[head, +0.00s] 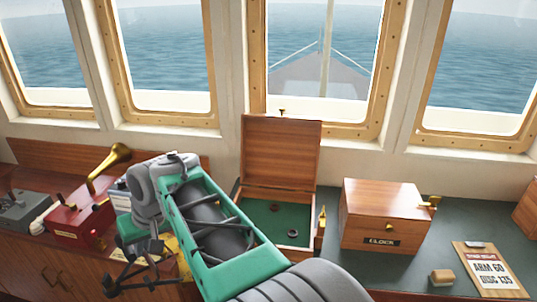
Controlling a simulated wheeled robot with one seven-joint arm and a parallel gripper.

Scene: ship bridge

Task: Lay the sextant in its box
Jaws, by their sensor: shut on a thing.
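The wooden box (281,150) stands on the counter with its lid up against the window wall. Its green-lined inside shows a few small dark fittings and no sextant lying in it. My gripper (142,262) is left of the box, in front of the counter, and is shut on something. A dark, thin-framed thing (122,281) at its end looks like the sextant, seen small and edge-on. Where the jaws meet it is unclear. My green and grey arm crosses the picture and hides the box's front left corner.
A wooden clock case (381,217) stands right of the box. A small tan block (442,277) and a clipboard (490,270) lie farther right. A red case with a brass horn (105,170) and a grey control unit (27,211) stand at the left.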

